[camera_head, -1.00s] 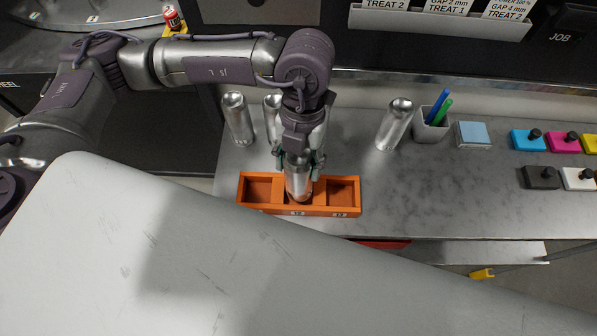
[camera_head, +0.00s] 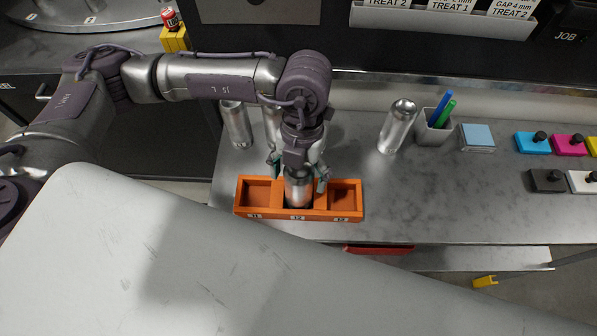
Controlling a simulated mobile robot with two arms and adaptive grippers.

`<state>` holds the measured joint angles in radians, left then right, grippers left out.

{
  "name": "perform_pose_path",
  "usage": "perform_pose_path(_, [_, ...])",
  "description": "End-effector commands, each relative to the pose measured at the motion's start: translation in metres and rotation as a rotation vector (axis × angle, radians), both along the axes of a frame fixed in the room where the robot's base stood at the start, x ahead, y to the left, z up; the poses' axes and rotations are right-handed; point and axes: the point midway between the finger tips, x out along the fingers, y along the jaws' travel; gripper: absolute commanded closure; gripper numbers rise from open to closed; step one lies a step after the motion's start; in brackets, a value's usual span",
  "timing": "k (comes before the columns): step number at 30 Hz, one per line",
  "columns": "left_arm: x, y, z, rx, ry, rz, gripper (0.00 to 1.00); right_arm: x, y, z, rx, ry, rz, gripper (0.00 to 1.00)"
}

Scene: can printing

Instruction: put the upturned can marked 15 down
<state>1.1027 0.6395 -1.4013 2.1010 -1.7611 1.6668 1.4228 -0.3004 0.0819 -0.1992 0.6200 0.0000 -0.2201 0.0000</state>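A silver can (camera_head: 298,192) stands in the middle compartment of the orange rack (camera_head: 247,213). Its marking cannot be read, and its top is partly hidden by my gripper. My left gripper (camera_head: 298,177) is directly above it, pointing down. Its fingers are spread on both sides of the can with gaps between. The rack's left and right compartments look empty. Small number labels sit on its front edge. My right gripper is not in view.
Silver cans stand behind the rack at the left (camera_head: 237,126) and right (camera_head: 397,127); others are partly hidden behind my arm. A pen cup (camera_head: 432,131), blue pad (camera_head: 477,137) and coloured blocks (camera_head: 532,143) are at the right. The grey counter (camera_head: 440,195) is clear right of the rack.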

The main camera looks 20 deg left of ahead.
Motion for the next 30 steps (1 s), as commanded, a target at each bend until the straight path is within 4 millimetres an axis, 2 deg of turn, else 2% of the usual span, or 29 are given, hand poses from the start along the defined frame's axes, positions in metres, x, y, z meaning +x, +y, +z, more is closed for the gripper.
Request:
perform_pose_path(9, [0.000, 0.000, 0.006, 0.000, 0.000, 0.000, 0.17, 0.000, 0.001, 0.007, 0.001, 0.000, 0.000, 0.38])
perform_pose_path(11, [0.003, 0.000, 0.009, -0.001, -0.003, 0.000, 0.17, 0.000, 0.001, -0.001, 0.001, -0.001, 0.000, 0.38])
perform_pose_path(24, [0.019, 0.001, 0.095, -0.001, -0.005, -0.001, 0.17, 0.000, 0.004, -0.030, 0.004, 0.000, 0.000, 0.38])
perform_pose_path(30, [0.022, 0.002, 0.117, 0.000, -0.001, -0.001, 0.17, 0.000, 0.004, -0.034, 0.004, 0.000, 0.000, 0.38])
